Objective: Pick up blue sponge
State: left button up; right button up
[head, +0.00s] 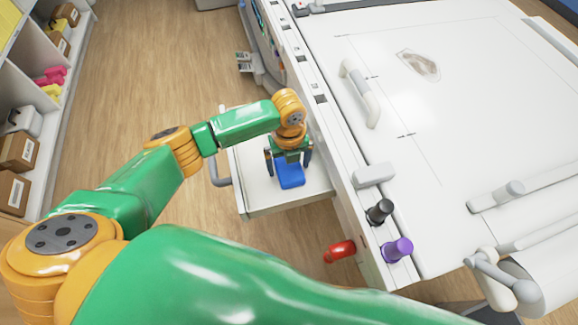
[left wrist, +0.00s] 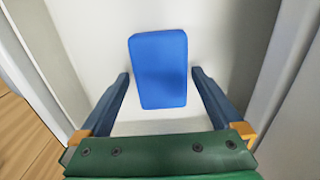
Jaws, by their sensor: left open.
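The blue sponge (head: 290,173) lies flat in an open white drawer (head: 262,198) that sticks out from the side of the large white machine. In the left wrist view the sponge (left wrist: 158,68) is a blue rectangle on the pale drawer floor. My left gripper (head: 288,160) is over the drawer, pointing down at the sponge. In the left wrist view its two dark fingers (left wrist: 160,83) are spread apart, one on each side of the sponge's near part, with gaps between. Nothing is held. My right gripper is not in view.
The drawer's walls rise close on both sides of the left gripper. The drawer handle (head: 218,168) is at its left end. Shelves (head: 40,110) stand far left.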

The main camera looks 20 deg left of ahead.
aim_at(289, 166)
pick_arm(q)
jog(key=shift+w+f, duration=0.15)
jog(key=c, duration=1.3)
notch_tip(289, 166, up, 4)
jog(key=shift+f, duration=0.1)
jog(key=s+r, duration=0.1)
jog(key=s+r+p, duration=0.1)
jog(key=r, duration=0.1)
jog(key=s+r, duration=0.1)
jog(key=s, duration=0.1)
jog(key=shift+d+r, duration=0.35)
jog(key=shift+d, duration=0.05)
jog(key=s+d+r+p, duration=0.1)
jog(key=s+r, duration=0.3)
jog(key=s, duration=0.6)
jog(key=shift+d+r+p, duration=0.3)
jog(key=shift+d+r, duration=0.05)
jog(key=shift+d, duration=0.1)
jog(key=o, duration=0.9)
jog(key=c, duration=0.6)
